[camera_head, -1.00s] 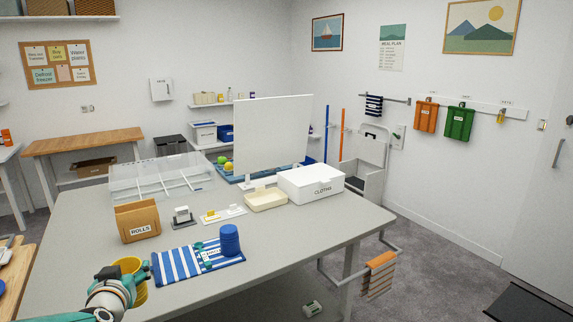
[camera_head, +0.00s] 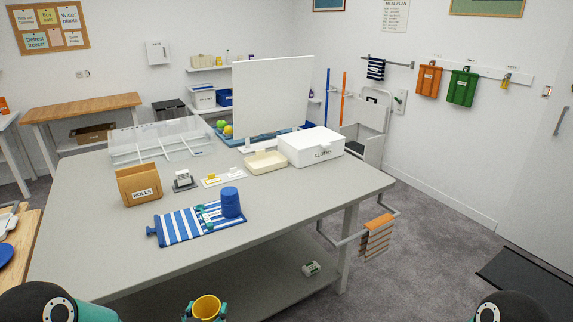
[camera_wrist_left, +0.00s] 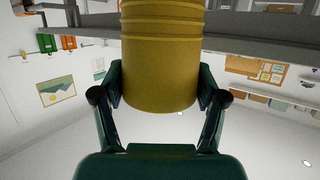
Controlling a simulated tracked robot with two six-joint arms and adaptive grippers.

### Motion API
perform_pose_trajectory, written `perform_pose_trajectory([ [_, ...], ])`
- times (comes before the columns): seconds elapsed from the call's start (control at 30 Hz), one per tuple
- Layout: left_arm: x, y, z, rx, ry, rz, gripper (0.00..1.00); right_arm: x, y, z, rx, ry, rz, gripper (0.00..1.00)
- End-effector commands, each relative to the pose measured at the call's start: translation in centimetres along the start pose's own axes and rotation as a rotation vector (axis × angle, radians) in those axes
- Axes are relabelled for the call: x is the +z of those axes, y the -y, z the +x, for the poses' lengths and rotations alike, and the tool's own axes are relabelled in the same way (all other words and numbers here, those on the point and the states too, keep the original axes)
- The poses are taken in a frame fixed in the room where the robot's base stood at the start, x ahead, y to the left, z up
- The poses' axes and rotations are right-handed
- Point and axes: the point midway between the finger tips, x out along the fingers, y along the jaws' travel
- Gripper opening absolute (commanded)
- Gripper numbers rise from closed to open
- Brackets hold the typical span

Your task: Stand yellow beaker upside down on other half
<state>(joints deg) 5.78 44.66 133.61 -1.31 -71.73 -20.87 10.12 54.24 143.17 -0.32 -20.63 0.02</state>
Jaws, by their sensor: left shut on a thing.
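My left gripper (camera_head: 204,311) is shut on the yellow beaker (camera_head: 207,306) at the bottom edge of the head view, in front of the table. The beaker's open mouth seems to face up there. In the left wrist view the beaker (camera_wrist_left: 160,70) sits between both fingers, and part of it is cut off by the frame. The striped blue and white mat (camera_head: 180,227) lies on the table. A blue beaker (camera_head: 231,203) stands on its right half, closed end up. The left half is bare. My right gripper is out of view.
A brown ROLLS holder (camera_head: 139,185), a small grey stand (camera_head: 184,181) and a cream tray (camera_head: 265,163) stand behind the mat. A white CLOTHS box (camera_head: 311,147) and a clear divided tray (camera_head: 160,140) are farther back. The table (camera_head: 95,240) is clear left of the mat.

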Motion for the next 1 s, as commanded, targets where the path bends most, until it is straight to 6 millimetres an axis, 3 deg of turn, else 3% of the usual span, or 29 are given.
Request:
perform_pose_trajectory([
  [0.33,-1.2,0.1,-4.2,-0.025,0.003,-0.007,0.1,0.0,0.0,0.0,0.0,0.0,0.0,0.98],
  [0.77,-1.1,-0.1,-4.1,-0.025,0.003,-0.008,0.1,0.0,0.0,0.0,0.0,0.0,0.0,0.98],
  [1.0,0.7,-3.0,-3.1,-0.021,0.005,-0.005,0.1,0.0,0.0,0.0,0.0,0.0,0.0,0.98],
])
